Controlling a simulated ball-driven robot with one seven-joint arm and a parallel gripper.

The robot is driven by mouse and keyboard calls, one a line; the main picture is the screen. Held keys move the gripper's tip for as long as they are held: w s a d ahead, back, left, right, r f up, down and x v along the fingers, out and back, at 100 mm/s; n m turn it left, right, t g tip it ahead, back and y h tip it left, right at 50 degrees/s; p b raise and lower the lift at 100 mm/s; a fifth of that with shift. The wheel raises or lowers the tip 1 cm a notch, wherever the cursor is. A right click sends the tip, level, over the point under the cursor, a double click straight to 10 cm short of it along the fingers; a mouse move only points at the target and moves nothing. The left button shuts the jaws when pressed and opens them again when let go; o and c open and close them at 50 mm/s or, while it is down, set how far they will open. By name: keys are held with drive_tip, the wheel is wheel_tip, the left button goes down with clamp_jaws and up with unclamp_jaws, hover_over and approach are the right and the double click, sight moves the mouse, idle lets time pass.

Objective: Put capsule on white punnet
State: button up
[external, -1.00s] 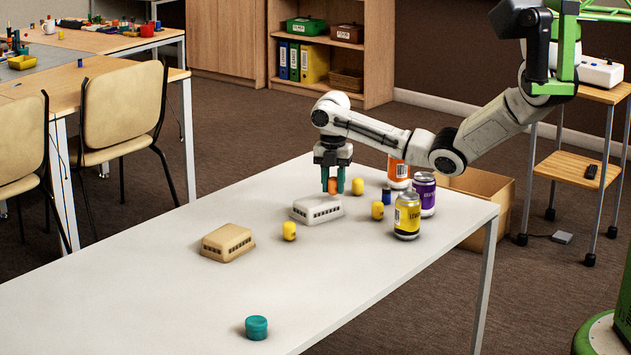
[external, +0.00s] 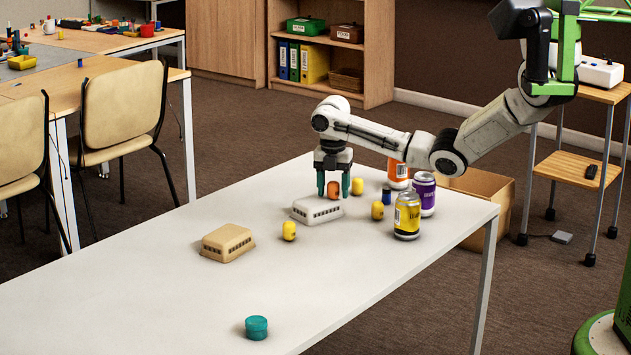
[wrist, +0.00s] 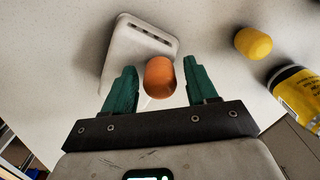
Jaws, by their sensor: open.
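The orange capsule (external: 333,191) stands at the back of the white punnet (external: 322,211), which is an upturned tray with a row of slots along its side. My gripper (external: 333,186) is open around the capsule, one teal finger on each side. In the wrist view the capsule (wrist: 159,77) sits between the spread fingers with a gap to each. The white punnet (wrist: 128,58) lies beyond it and to the left. I cannot tell whether the capsule rests on the punnet or just behind it.
Yellow capsules stand near the punnet, at left (external: 289,230), right (external: 377,210) and behind (external: 356,186). Yellow (external: 407,216), purple (external: 425,190) and orange (external: 398,172) cans stand to the right. A tan punnet (external: 228,243) and teal container (external: 256,327) lie nearer; the table's left is clear.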

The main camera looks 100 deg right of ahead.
wheel_tip(320, 180, up, 12)
drive_tip(key=p, duration=0.3)
drive_tip(key=shift+r, duration=0.15)
drive_tip(key=shift+w, duration=0.1)
